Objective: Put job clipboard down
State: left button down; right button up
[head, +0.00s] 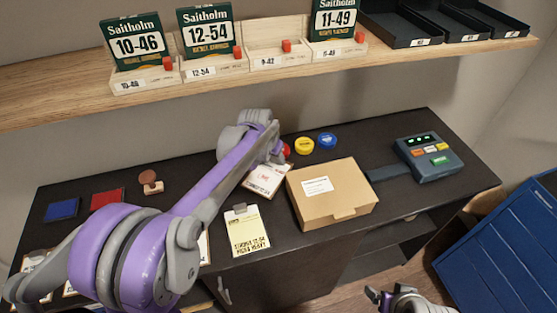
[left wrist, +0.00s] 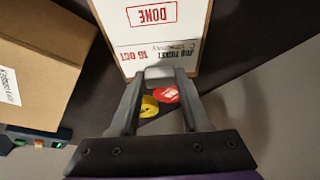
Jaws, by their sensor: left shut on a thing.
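The job clipboard (head: 264,181), a brown board with a white sheet, is at the back middle of the dark bench, left of the cardboard box. In the left wrist view the clipboard (left wrist: 158,52) shows a red "DONE" stamp and job ticket print. My left gripper (left wrist: 157,82) is shut on its near edge. In the head view my left arm partly hides the clipboard and the gripper. I cannot tell whether the board touches the bench. My right gripper (head: 379,298) is low at the bottom right, away from the bench; its jaws are unclear.
A cardboard box (head: 333,193) stands close right of the clipboard. A yellow note clipboard (head: 246,231) lies in front. Yellow (head: 304,146) and blue (head: 327,140) round tins sit behind. A stamp (head: 149,180) and ink pads are left; a device (head: 430,158) is right. A shelf (head: 60,93) overhangs behind.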

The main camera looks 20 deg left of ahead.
aim_at(270, 172)
pick_arm(q)
jog(key=shift+f, duration=0.9)
jog(key=shift+s+d+r, duration=0.1)
jog(key=shift+s+r, duration=0.25)
jog(key=shift+w+f, duration=0.15)
jog(key=shift+f, duration=0.1)
jog(key=shift+c, duration=1.8)
grip_release()
jog(key=shift+r, duration=0.1)
jog(key=v, duration=0.7)
jog(key=shift+r, duration=0.3)
